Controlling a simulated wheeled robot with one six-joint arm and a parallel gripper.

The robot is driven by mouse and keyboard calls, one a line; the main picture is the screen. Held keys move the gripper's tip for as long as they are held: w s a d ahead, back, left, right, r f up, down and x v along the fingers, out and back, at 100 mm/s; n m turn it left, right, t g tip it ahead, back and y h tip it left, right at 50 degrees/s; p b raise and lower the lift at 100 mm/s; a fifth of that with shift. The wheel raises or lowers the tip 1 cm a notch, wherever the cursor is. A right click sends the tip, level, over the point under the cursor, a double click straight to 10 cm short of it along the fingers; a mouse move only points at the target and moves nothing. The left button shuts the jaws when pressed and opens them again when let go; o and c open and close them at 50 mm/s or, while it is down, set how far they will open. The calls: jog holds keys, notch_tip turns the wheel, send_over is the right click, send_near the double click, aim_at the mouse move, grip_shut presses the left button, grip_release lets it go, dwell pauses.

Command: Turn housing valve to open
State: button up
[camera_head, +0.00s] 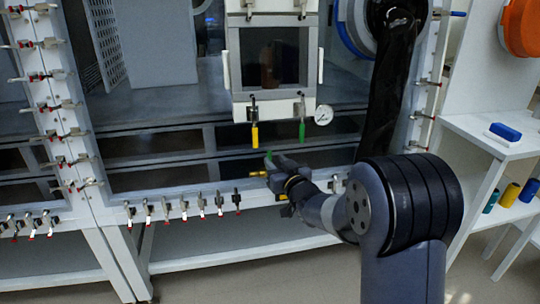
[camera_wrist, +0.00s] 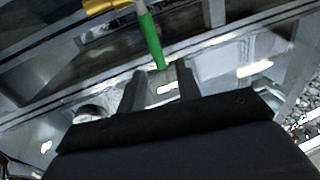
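The fingers stand apart, with a gap wider than the lever. I cannot tell whether either finger touches it. Above, a white housing (camera_head: 275,101) carries a hanging yellow handle (camera_head: 254,135), a hanging green handle (camera_head: 302,130) and a round gauge (camera_head: 323,115).
Red-tipped clamps (camera_head: 182,210) line the front rail and the posts. A white shelf (camera_head: 490,140) at the right holds a blue block (camera_head: 505,132) and, lower, several coloured cylinders (camera_head: 510,194). A black sleeve (camera_head: 385,90) hangs behind my arm. The floor in front is clear.

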aim_at(270, 155)
jog(key=shift+x, duration=2.75)
jog(key=shift+c, duration=0.4)
grip_shut()
